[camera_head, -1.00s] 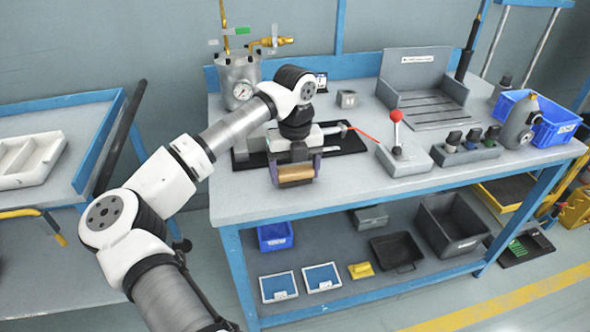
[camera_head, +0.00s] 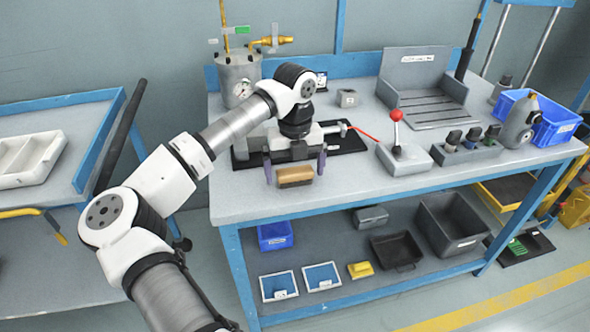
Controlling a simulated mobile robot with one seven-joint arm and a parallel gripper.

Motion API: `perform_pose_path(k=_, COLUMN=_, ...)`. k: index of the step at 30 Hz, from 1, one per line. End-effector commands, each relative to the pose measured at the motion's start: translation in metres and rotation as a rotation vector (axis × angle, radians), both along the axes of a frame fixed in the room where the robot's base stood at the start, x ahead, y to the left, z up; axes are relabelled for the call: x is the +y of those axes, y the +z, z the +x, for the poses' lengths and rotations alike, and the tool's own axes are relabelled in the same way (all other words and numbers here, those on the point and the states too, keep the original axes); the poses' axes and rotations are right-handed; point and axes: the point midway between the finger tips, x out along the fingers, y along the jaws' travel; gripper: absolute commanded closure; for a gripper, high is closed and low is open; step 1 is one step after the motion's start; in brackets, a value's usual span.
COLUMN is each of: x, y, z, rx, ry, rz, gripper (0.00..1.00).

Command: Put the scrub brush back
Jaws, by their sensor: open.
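The scrub brush, a tan-brown block (camera_head: 295,177), is at the front left of the bench top (camera_head: 350,178). My gripper (camera_head: 295,169) points down over it. Its two purple-tipped fingers stand apart, one on each side of the brush, with a small gap at each end. The gripper is open. The brush's underside and whatever lies beneath it cannot be made out. A black mat (camera_head: 345,142) lies just behind, partly hidden by my gripper.
A red-knobbed lever box (camera_head: 405,160) and a row of knobs (camera_head: 466,148) stand to the right. A pressure pot (camera_head: 238,78) and a slotted grey fixture (camera_head: 425,95) stand at the back. The front strip of bench between brush and lever is clear.

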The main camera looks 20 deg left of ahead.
Motion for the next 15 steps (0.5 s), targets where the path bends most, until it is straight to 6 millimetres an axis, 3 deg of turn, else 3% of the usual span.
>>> perform_pose_path(k=9, x=0.000, y=0.068, z=0.001, rx=-0.004, ry=0.002, rz=0.004, gripper=0.01)
perform_pose_path(k=15, x=0.000, y=0.101, z=0.001, rx=-0.002, ry=0.000, rz=0.003, gripper=0.01)
